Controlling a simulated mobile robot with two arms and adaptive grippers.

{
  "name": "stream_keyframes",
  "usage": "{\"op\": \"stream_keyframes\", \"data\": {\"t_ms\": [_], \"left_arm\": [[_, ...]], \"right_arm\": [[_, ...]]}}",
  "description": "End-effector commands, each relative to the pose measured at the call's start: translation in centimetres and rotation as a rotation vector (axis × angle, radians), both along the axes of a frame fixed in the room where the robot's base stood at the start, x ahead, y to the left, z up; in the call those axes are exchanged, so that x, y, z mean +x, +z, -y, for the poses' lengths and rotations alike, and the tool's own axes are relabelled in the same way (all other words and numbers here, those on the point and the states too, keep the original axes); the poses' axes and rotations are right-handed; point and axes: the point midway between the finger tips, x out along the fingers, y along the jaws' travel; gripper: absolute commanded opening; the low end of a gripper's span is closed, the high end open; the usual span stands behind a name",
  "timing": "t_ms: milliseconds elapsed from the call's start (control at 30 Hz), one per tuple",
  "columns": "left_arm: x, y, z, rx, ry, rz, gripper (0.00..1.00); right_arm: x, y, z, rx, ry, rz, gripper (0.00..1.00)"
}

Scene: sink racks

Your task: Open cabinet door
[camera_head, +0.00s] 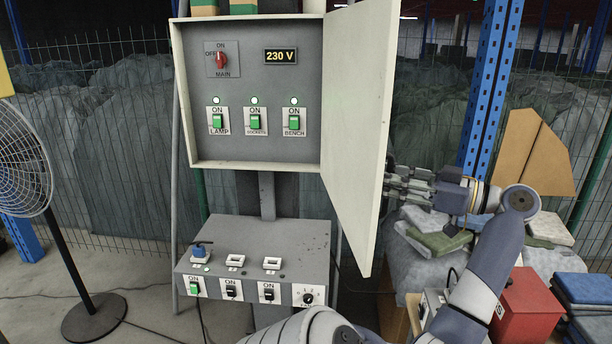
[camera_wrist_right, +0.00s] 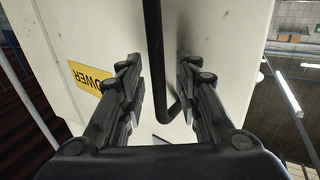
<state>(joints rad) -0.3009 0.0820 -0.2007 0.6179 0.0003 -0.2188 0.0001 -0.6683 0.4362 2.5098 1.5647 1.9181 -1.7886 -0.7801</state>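The grey-white electrical cabinet (camera_head: 250,130) stands open in the head view, its inner panel fully exposed. Its door (camera_head: 352,120) is hinged on the right and swung well out towards me. My right gripper (camera_head: 392,182) is at the door's outer face, its fingertips partly hidden behind the door edge. In the right wrist view, my right gripper (camera_wrist_right: 159,75) has its fingers spread on either side of the black bar handle (camera_wrist_right: 153,45), with gaps on both sides. The door's outer face (camera_wrist_right: 215,45) carries a yellow POWER label (camera_wrist_right: 90,80). My left gripper is not in view.
A lower control box (camera_head: 255,255) with switches and sockets sits below the cabinet. A fan (camera_head: 25,165) stands at the left. A blue post (camera_head: 490,85), a red box (camera_head: 527,305) and folded cloths (camera_head: 435,235) are on the right, near my right arm.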

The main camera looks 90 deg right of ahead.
Motion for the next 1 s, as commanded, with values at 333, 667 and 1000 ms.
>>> {"op": "stream_keyframes", "data": {"t_ms": [333,667,1000], "left_arm": [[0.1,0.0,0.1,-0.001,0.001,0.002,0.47],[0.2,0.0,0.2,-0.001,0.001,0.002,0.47],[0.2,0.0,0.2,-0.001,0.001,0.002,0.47]], "right_arm": [[-6.2,-0.1,-2.8,0.008,-0.005,-0.002,0.31],[-10.4,-0.1,-4.7,0.004,-0.003,0.001,0.31],[-10.8,-0.1,-4.9,0.002,-0.002,0.002,0.31]]}}
